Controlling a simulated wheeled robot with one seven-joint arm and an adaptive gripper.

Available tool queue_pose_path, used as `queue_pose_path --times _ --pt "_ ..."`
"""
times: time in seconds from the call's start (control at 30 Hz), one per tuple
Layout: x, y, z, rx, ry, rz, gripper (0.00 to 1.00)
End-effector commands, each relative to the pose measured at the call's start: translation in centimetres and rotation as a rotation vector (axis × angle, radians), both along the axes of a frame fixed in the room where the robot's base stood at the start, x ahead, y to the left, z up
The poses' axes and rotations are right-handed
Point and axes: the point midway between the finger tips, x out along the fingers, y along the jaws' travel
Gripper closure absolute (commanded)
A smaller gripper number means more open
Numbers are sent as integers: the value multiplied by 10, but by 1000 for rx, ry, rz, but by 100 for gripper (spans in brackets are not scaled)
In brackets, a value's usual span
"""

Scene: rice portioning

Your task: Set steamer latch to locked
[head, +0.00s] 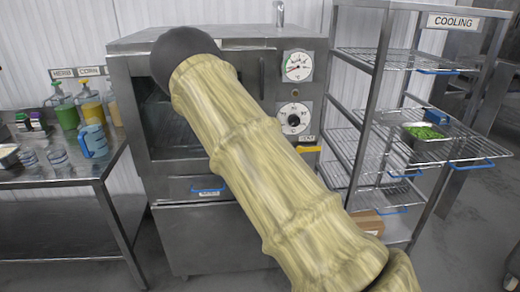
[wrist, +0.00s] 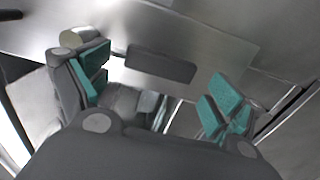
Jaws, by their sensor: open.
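The steamer (head: 228,220) is a steel cabinet in the middle of the head view, with a dark glass window on its front. A yellow lever (head: 308,149), seemingly the latch, lies about level at the right of its front, below a dial. A small label sits just above it, only partly readable. My arm crosses in front of the steamer and hides much of its middle. My gripper (wrist: 155,92) shows in the wrist view with its teal-padded fingers wide apart and nothing between them. Beyond the fingers is a grey metal surface with a dark rectangular patch (wrist: 161,65). I cannot see the latch there.
A gauge (head: 297,66) and a dial (head: 294,118) sit on the steamer's right panel. A wire cooling rack (head: 362,110) stands close on the right, holding a pan of green food (head: 424,134). A steel table (head: 85,172) with bottles and cups stands on the left.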

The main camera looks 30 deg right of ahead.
Motion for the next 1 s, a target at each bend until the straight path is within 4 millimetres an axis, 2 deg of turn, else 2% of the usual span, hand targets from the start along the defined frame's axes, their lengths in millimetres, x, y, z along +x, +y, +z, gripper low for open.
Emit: queue_pose_path --times 0.3,0.5,1.0 --pt "-52 27 0 -1 2 0 6" --pt "-72 37 -1 0 1 0 6" --pt "-78 40 0 -1 0 0 6"
